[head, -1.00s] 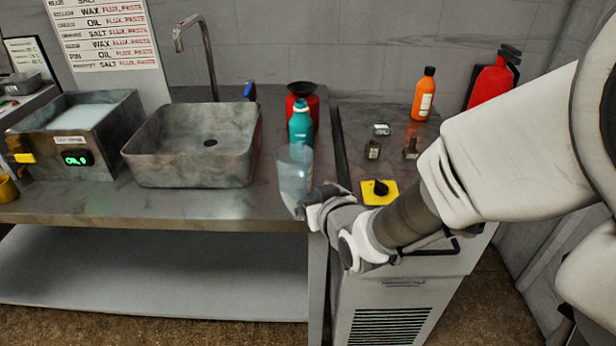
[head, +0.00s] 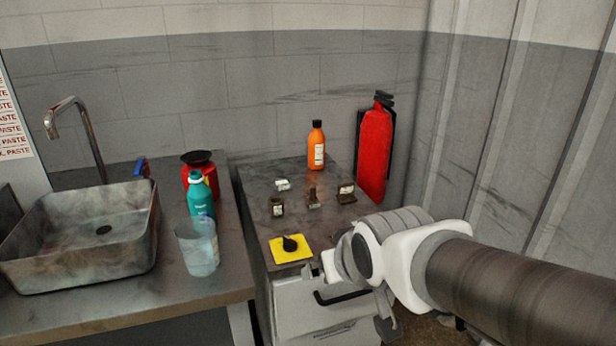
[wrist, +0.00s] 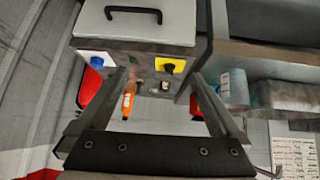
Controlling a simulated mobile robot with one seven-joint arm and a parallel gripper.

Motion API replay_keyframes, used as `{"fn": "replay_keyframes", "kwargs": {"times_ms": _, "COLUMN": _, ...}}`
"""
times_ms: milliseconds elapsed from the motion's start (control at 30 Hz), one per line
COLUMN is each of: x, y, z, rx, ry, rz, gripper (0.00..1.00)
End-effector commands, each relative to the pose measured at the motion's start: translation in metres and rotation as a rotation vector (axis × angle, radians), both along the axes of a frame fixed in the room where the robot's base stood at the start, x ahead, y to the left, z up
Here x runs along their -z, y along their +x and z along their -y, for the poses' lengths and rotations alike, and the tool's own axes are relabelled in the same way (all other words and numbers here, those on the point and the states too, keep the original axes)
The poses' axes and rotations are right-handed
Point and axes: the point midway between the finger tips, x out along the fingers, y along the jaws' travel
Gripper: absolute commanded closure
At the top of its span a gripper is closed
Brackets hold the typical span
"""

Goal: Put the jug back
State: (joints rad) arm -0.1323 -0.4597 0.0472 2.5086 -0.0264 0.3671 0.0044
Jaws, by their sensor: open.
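The jug (head: 198,248) is a clear pale-blue vessel. It stands upright on the bench top near the right front, just in front of a teal bottle (head: 201,199). It also shows in the wrist view (wrist: 236,88), to the right of the fingers. My gripper (head: 318,270) is to the right of the jug and apart from it, by the front of the grey cabinet. In the wrist view both fingers of my gripper (wrist: 163,84) are spread with nothing between them.
The steel sink (head: 85,240) is left of the jug. A red can (head: 199,170) stands behind the teal bottle. The cabinet top (head: 262,205) holds a yellow pad (head: 291,250) with a black knob, several small items and an orange bottle (head: 316,148). A red extinguisher (head: 374,150) hangs behind.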

Motion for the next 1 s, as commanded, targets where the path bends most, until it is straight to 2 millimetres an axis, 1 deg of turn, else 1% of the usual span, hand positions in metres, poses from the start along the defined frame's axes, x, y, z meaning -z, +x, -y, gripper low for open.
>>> {"fn": "replay_keyframes", "kwargs": {"times_ms": 33, "x": -0.008, "y": -0.016, "z": 0.015, "rx": 0.043, "ry": 0.001, "rz": -0.028, "gripper": 0.0}}
{"fn": "replay_keyframes", "kwargs": {"times_ms": 100, "x": -0.012, "y": -0.04, "z": 0.03, "rx": 0.088, "ry": 0.002, "rz": -0.084, "gripper": 0.0}}
{"fn": "replay_keyframes", "kwargs": {"times_ms": 200, "x": -0.016, "y": -0.07, "z": 0.045, "rx": 0.139, "ry": 0.008, "rz": -0.151, "gripper": 0.0}}
{"fn": "replay_keyframes", "kwargs": {"times_ms": 300, "x": -0.018, "y": -0.092, "z": 0.054, "rx": 0.17, "ry": 0.015, "rz": -0.199, "gripper": 0.0}}
{"fn": "replay_keyframes", "kwargs": {"times_ms": 367, "x": -0.018, "y": -0.1, "z": 0.056, "rx": 0.18, "ry": 0.017, "rz": -0.219, "gripper": 0.0}}
{"fn": "replay_keyframes", "kwargs": {"times_ms": 500, "x": -0.018, "y": -0.107, "z": 0.058, "rx": 0.189, "ry": 0.02, "rz": -0.237, "gripper": 0.0}}
{"fn": "replay_keyframes", "kwargs": {"times_ms": 767, "x": -0.019, "y": -0.107, "z": 0.058, "rx": 0.188, "ry": 0.02, "rz": -0.237, "gripper": 0.0}}
{"fn": "replay_keyframes", "kwargs": {"times_ms": 867, "x": -0.026, "y": -0.107, "z": 0.058, "rx": 0.188, "ry": 0.02, "rz": -0.237, "gripper": 0.0}}
{"fn": "replay_keyframes", "kwargs": {"times_ms": 967, "x": -0.04, "y": -0.107, "z": 0.058, "rx": 0.188, "ry": 0.02, "rz": -0.237, "gripper": 0.0}}
{"fn": "replay_keyframes", "kwargs": {"times_ms": 1000, "x": -0.048, "y": -0.107, "z": 0.058, "rx": 0.188, "ry": 0.02, "rz": -0.237, "gripper": 0.0}}
